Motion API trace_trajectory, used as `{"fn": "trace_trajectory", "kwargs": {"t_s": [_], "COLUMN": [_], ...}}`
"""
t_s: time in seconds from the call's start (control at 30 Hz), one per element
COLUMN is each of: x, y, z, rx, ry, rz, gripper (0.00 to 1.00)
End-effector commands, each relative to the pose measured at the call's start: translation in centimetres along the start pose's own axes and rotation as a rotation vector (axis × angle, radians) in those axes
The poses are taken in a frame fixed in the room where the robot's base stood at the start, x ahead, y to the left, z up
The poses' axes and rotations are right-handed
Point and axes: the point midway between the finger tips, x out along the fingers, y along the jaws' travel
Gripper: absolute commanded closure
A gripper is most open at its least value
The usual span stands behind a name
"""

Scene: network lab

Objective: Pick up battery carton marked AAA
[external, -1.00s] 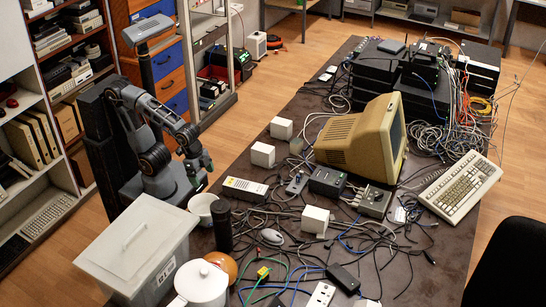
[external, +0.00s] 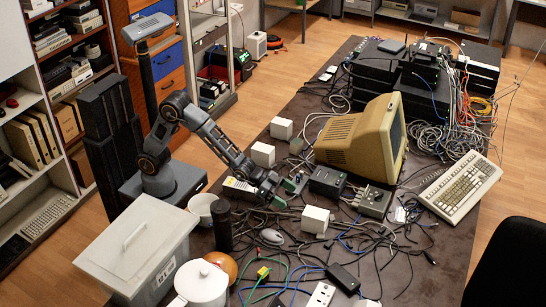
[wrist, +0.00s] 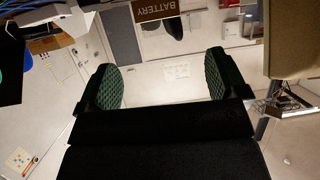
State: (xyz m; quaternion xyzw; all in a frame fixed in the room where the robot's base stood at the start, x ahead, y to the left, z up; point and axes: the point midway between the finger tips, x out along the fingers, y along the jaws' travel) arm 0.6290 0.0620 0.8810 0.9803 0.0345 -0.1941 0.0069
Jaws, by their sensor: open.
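Three small white cartons stand on the dark table in the external view: one at the back (external: 281,128), one in the middle (external: 263,154), and one nearer the front (external: 315,219). No marking on them is readable there, so I cannot tell which is AAA. My gripper (external: 284,192) is low over the table, between the middle and front cartons. The wrist view shows its two green-padded fingers (wrist: 164,84) wide apart, with nothing held between them. A brown label reading BATTERY (wrist: 163,8) appears upside down at that view's top edge; AAA is not visible.
A beige monitor (external: 352,143), a dark box (external: 327,181) and a grey box with knobs (external: 374,202) stand right of my gripper. Cables surround them. A black cylinder (external: 222,226), white bowl (external: 201,208) and lidded bin (external: 140,250) stand at left.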

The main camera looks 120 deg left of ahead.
Motion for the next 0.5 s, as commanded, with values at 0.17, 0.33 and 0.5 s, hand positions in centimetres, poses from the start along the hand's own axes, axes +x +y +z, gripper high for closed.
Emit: {"fn": "trace_trajectory", "kwargs": {"t_s": [0.17, 0.33, 0.5], "x": [3.3, 5.6, 6.7], "y": [0.0, 0.0, 0.0], "z": [0.1, 0.1, 0.1], "rx": [0.000, 0.000, 0.000], "ry": [-0.001, -0.001, -0.001], "rz": [0.001, 0.000, 0.000], "gripper": [0.08, 0.08, 0.08]}}
